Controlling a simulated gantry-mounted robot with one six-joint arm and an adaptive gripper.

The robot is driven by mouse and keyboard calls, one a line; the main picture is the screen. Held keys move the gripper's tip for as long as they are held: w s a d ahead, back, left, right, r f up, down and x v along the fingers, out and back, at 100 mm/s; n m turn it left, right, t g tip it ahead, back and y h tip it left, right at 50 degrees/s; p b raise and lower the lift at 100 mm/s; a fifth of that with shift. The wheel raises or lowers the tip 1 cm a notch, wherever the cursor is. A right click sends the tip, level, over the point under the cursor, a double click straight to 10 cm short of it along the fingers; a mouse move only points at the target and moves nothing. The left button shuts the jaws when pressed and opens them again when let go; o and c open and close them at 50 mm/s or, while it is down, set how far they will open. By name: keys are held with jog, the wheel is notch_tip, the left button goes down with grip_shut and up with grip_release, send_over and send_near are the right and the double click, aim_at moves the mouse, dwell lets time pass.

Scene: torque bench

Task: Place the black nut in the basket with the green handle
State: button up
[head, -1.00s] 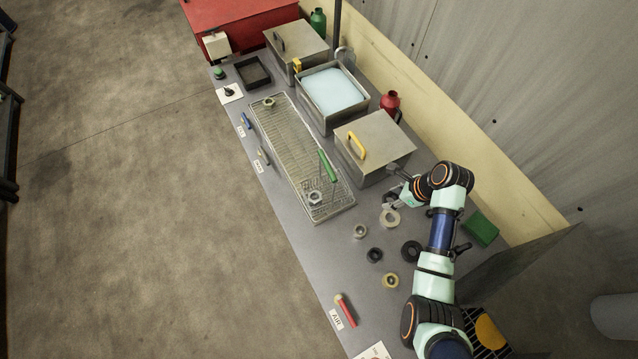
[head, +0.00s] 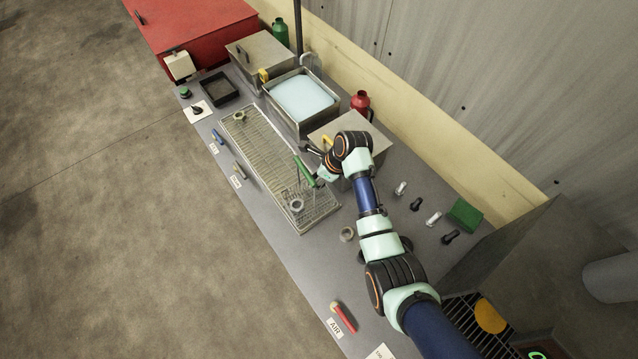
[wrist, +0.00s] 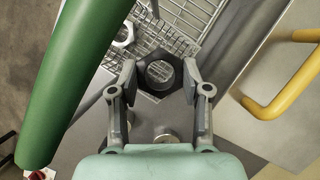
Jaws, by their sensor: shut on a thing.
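The black nut (wrist: 160,55) is between the fingertips of my gripper (wrist: 159,74) in the wrist view, its hole facing the camera. My gripper is shut on its two sides. The green handle (wrist: 68,75) of the wire basket fills the left of the wrist view, close beside the gripper. The wire basket (wrist: 190,14) shows beyond the nut, with a light metal nut (wrist: 124,35) in it. In the head view, the basket (head: 318,214) with its green handle (head: 304,171) is at the end of the wire rack. There, my wrist hides the fingers and the held nut.
A lidded metal box (head: 362,128) with a yellow handle (wrist: 285,95) stands right beside the gripper. A tank of pale blue liquid (head: 305,95) is behind. A pale nut (head: 347,234) and several small fittings lie on the bench. A red-handled tool (head: 344,316) lies near the front edge.

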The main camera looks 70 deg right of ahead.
jog(key=shift+f+b, duration=0.5)
jog(key=shift+f, duration=1.25)
jog(key=shift+f, duration=0.65)
jog(key=o, duration=1.3)
jog(key=shift+o, duration=0.2)
jog(key=p+v, duration=0.3)
jog(key=v, duration=1)
jog(key=shift+r, duration=0.15)
jog(key=shift+w, duration=0.15)
